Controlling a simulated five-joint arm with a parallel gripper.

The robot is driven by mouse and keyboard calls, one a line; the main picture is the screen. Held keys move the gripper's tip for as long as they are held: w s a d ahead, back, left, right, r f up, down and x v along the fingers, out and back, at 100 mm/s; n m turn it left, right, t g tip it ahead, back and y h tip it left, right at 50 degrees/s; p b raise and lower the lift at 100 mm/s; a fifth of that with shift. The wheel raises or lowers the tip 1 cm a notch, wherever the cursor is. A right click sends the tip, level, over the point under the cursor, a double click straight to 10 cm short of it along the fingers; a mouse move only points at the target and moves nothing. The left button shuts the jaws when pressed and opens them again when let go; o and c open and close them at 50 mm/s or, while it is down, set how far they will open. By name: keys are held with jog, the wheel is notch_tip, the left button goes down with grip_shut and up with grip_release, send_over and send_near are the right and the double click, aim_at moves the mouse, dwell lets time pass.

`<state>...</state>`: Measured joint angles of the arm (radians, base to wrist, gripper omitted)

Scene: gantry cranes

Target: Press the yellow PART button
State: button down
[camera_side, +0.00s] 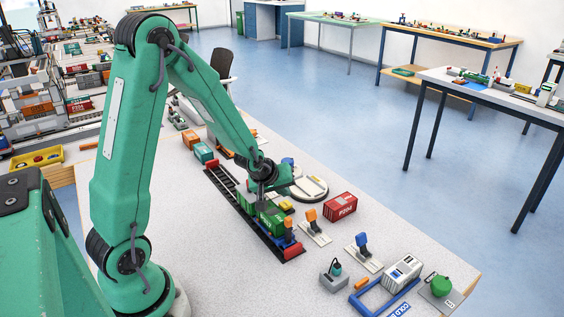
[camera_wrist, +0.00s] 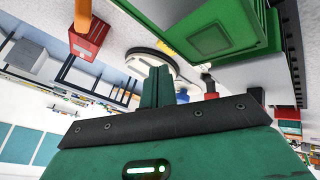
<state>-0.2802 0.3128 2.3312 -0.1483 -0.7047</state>
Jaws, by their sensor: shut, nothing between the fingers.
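A small yellow piece (camera_side: 286,205), which may be the PART button, shows just right of my gripper in the side view; its lettering cannot be read. My gripper (camera_side: 263,199) is low over the table, beside the green container (camera_side: 272,217), with its tip partly hidden. In the wrist view my gripper (camera_wrist: 157,86) is shut and empty, its fingers together. The green container also shows close by in the wrist view (camera_wrist: 215,38). I cannot tell whether the fingers touch anything.
A dark track (camera_side: 222,182) with red ends runs under the green container. A white round platform (camera_side: 312,188) lies behind the gripper. A red container (camera_side: 341,206) and orange-topped stands (camera_side: 311,217) are to the right. The table's front left is clear.

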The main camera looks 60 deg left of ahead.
aim_at(283, 208)
jog(key=shift+r, duration=1.4)
jog(key=shift+r, duration=0.1)
jog(key=shift+s+d+r, duration=0.1)
jog(key=shift+d+r, duration=0.1)
jog(key=s+d+r+m+h, duration=0.1)
jog(key=s+d+r+m, duration=0.4)
jog(key=s, duration=0.5)
jog(key=s+d+r+m+g+h, duration=0.1)
jog(key=s+d+r+m, duration=0.5)
jog(key=s+r, duration=0.3)
jog(key=shift+s+d+r+g, duration=0.3)
jog(key=shift+s+d+r, duration=0.1)
jog(key=shift+r, duration=0.4)
